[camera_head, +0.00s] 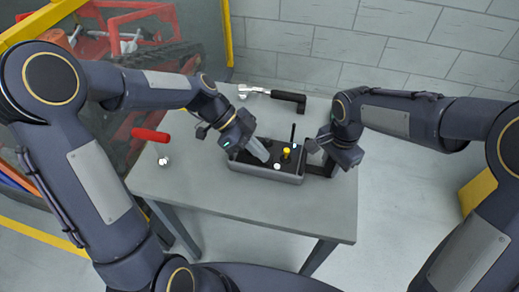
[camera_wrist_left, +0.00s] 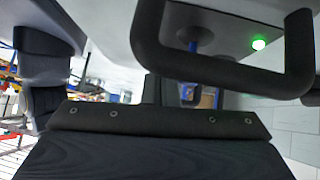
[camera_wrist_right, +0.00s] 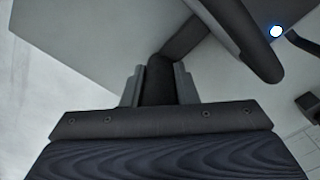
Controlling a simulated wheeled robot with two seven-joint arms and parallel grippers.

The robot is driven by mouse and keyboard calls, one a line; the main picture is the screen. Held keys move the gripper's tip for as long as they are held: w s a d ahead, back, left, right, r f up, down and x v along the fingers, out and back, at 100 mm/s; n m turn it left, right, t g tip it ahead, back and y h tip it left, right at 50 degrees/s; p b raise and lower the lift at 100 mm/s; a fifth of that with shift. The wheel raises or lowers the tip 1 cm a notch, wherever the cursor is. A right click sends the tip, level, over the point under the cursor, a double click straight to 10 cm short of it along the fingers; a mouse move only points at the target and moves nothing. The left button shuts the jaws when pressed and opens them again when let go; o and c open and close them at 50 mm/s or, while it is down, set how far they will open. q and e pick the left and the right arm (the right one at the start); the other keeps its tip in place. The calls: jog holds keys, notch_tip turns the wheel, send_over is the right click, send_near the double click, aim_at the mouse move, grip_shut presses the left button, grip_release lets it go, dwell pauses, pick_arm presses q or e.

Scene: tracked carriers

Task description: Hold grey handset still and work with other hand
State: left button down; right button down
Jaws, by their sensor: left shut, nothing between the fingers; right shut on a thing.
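The grey handset (camera_head: 262,178) lies near the front right of the table, with a dark top panel, a yellow-topped control (camera_head: 286,152), small bright lights and a black stub standing up. My right gripper (camera_head: 320,150) is shut on the handset's black handle (camera_head: 322,170) at its right end; the right wrist view shows the bar (camera_wrist_right: 160,80) between the fingers. My left gripper (camera_head: 266,158) is shut and empty, its tip over the left part of the panel; I cannot tell if it touches. The left wrist view shows a black handle (camera_wrist_left: 225,82) and a green light (camera_wrist_left: 258,44).
A tool with a black handle (camera_head: 289,97) lies behind the handset. A red-handled tool (camera_head: 150,135) and a small shiny piece (camera_head: 164,161) lie at the left of the table (camera_head: 200,185). The front strip is clear. Red machinery (camera_head: 110,30) stands behind left.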

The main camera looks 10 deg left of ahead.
pick_arm(q)
jog(key=shift+s+f, duration=0.15)
jog(key=shift+f, duration=0.15)
jog(key=shift+w+r, duration=0.1)
jog(key=shift+w, duration=0.75)
jog(key=shift+r, duration=0.15)
jog(key=r, duration=0.3)
jog(key=shift+w+r, duration=0.3)
jog(key=shift+r, duration=0.1)
jog(key=v, duration=1)
jog(key=shift+s, duration=0.1)
jog(key=shift+s+d+r, duration=0.1)
